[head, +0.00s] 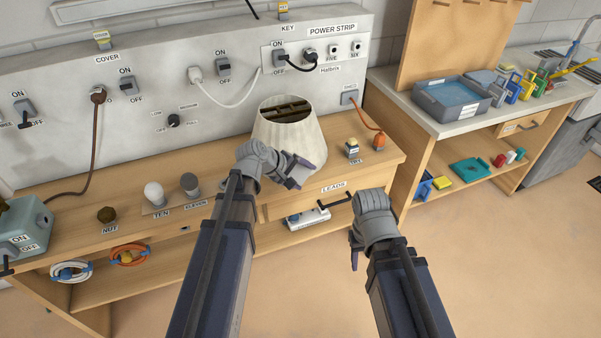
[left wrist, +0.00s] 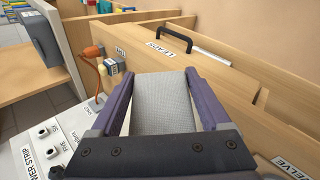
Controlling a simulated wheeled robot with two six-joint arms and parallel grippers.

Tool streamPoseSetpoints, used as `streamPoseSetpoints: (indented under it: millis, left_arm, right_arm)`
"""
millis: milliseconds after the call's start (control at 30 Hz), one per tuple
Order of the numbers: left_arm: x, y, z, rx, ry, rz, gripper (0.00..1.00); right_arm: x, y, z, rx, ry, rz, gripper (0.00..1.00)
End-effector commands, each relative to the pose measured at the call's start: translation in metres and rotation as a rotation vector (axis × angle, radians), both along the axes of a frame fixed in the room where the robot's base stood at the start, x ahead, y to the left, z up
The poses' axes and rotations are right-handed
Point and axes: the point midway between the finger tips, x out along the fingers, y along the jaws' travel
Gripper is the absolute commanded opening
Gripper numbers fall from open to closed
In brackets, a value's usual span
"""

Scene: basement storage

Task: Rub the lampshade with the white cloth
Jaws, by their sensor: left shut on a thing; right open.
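The off-white lampshade (head: 283,128) stands upright on the wooden bench, its open top facing up. My left gripper (head: 298,172) is in front of its lower right side and hides part of it; I cannot tell whether they touch. In the left wrist view its purple fingers are shut on a pale grey-white piece (left wrist: 165,108), which looks like the white cloth. The cloth cannot be made out in the head view. My right gripper (head: 355,258) is open and empty, low in front of the bench.
A drawer labelled LEADS (head: 334,198) is below the lampshade. The panel (head: 150,110) rises behind.

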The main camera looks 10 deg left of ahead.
Motion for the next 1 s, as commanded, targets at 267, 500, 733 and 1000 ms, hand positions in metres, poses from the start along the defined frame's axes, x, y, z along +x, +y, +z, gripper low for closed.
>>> streamPoseSetpoints:
  millis: [267, 500, 733, 1000]
  left_arm:
    - [0.001, 0.000, 0.000, 0.000, 0.000, 0.000, 0.27]
    - [0.002, 0.001, -0.001, 0.000, 0.000, 0.000, 0.27]
    - [0.010, 0.007, -0.007, 0.000, 0.000, -0.002, 0.27]
    - [0.028, 0.021, -0.021, -0.002, -0.001, -0.006, 0.27]
  right_arm:
    - [0.000, 0.000, 0.000, 0.000, 0.000, 0.000, 0.50]
    - [0.000, 0.000, -0.001, 0.000, 0.000, 0.000, 0.50]
    - [0.000, 0.000, -0.007, 0.000, 0.000, 0.000, 0.50]
    - [0.000, 0.000, -0.021, 0.000, 0.000, 0.000, 0.50]
